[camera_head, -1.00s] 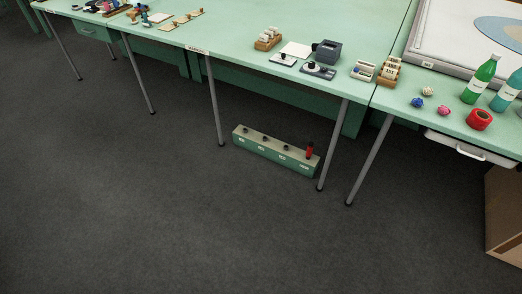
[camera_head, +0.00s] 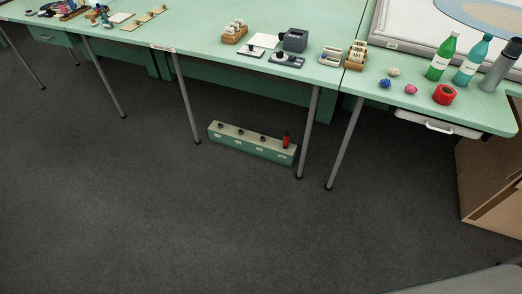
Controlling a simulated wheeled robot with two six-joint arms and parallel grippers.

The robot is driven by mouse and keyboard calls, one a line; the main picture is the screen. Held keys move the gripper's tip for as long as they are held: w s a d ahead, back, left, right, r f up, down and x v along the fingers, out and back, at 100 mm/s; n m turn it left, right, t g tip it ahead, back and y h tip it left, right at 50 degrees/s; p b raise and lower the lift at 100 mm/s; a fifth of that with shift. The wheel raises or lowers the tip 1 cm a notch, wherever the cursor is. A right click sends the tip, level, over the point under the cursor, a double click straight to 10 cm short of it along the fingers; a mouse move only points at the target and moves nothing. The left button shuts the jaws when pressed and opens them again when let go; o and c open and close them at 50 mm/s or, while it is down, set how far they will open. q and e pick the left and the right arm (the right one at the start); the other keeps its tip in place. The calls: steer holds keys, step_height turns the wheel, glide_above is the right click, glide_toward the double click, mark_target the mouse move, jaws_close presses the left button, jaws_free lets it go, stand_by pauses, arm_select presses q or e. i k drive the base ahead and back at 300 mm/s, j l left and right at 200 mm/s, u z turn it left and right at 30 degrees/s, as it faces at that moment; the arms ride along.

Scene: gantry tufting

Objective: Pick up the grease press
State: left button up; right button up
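A long low green box (camera_head: 240,147) with a pale top stands on the floor under the table edge. Its top has several dark round knobs or sockets in a row. A small red upright thing with a dark top (camera_head: 286,141) stands at the right end of this box. It may be the grease press, but it is too small to tell for sure. Neither of my grippers is in view.
The green table (camera_head: 210,55) stands above the box on thin grey legs, one (camera_head: 310,135) just right of it. Bottles, a red ring (camera_head: 444,94) and small devices sit on top. A brown cabinet (camera_head: 490,185) stands at right. The floor in front is clear.

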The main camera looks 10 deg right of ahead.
mark_target(285, 139)
steer(key=i+l, duration=0.25)
steer(key=i, duration=0.25)
steer(key=i+l, duration=0.3)
steer(key=i, duration=0.25)
steer(key=i+l, duration=0.25)
steer(key=i, duration=0.25)
steer(key=k+z, duration=0.2)
steer(key=i+j, duration=0.05)
steer(key=i, duration=0.05)
